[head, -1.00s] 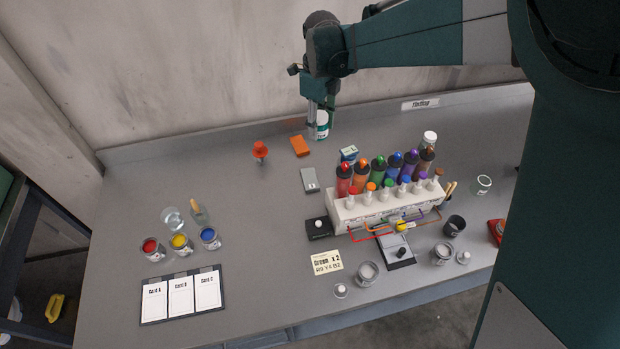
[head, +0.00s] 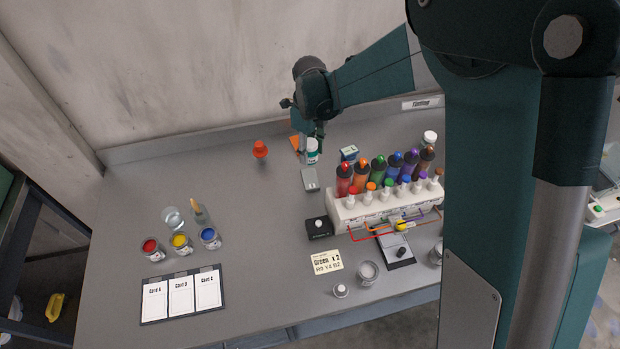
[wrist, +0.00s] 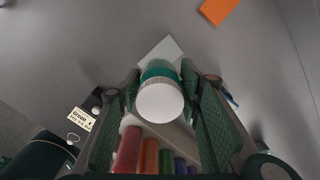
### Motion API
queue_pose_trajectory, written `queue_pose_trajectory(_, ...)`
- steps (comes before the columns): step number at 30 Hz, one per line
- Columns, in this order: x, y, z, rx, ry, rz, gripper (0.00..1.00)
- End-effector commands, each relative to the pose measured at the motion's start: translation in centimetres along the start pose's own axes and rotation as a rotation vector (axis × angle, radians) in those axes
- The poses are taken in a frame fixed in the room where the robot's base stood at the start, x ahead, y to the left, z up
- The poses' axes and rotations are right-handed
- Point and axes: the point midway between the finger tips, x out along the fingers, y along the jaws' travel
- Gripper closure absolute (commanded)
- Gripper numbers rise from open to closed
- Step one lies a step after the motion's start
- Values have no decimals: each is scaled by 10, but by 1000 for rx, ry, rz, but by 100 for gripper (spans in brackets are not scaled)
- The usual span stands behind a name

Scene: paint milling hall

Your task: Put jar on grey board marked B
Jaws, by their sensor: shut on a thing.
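The jar has a white lid and a green band. In the head view the jar (head: 312,152) is upright in my gripper (head: 312,140), just above and behind the far end of a small grey board (head: 310,180). In the wrist view the jar (wrist: 160,95) is seen from above, lid towards the camera, between the two fingers of my gripper (wrist: 160,100), which is shut on it. Part of the grey board (wrist: 162,48) shows beyond the jar. A mark on the board is too small to read.
An orange board (head: 295,143) lies behind the grey one.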

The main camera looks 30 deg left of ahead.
Motion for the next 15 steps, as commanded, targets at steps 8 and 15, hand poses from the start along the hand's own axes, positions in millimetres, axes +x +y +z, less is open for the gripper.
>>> queue_pose_trajectory(8,0,0,0,0,0,0,79)
queue_pose_trajectory(15,17,0,0,0,0,0,79)
